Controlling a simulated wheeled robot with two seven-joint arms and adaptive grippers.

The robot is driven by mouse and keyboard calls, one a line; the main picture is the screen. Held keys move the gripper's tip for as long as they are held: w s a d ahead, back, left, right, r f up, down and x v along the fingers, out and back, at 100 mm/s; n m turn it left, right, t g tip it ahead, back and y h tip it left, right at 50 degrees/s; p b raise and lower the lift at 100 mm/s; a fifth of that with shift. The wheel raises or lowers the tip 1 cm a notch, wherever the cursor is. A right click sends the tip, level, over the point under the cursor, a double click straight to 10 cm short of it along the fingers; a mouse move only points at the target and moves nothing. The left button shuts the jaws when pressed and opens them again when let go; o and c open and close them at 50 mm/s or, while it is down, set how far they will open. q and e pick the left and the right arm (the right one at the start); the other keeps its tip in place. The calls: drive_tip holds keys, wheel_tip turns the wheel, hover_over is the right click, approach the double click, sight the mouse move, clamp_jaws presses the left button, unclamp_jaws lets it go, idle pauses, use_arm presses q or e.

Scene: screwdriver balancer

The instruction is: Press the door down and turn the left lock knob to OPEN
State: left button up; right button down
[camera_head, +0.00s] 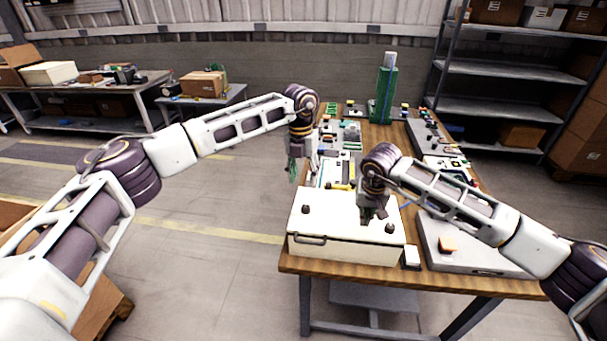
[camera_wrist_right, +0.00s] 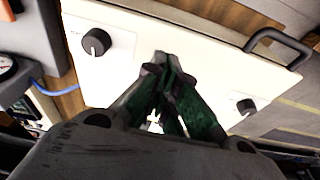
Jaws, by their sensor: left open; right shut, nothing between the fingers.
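The door is the white lid (camera_head: 340,220) of a box at the table's front; it also shows in the right wrist view (camera_wrist_right: 200,75). It looks flat. The left lock knob (camera_head: 305,209) is dark and also shows in the right wrist view (camera_wrist_right: 246,106). The right knob (camera_head: 389,228) is dark too (camera_wrist_right: 97,42). Their label text is too small to read. My right gripper (camera_head: 372,217) is shut and empty, fingertips down at the lid between the knobs (camera_wrist_right: 165,62); contact is unclear. My left gripper (camera_head: 292,172) is open and empty, beyond the box's left corner, apart from the left knob.
A dark handle (camera_head: 310,240) sticks out of the box's front face. A grey panel (camera_head: 470,250) lies right of the box. Boards and small parts (camera_head: 340,140) and a green tower (camera_head: 383,95) stand behind. Open floor lies left of the table.

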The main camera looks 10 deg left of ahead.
drive_tip(key=shift+r, duration=1.1)
drive_tip(key=shift+f, duration=0.1)
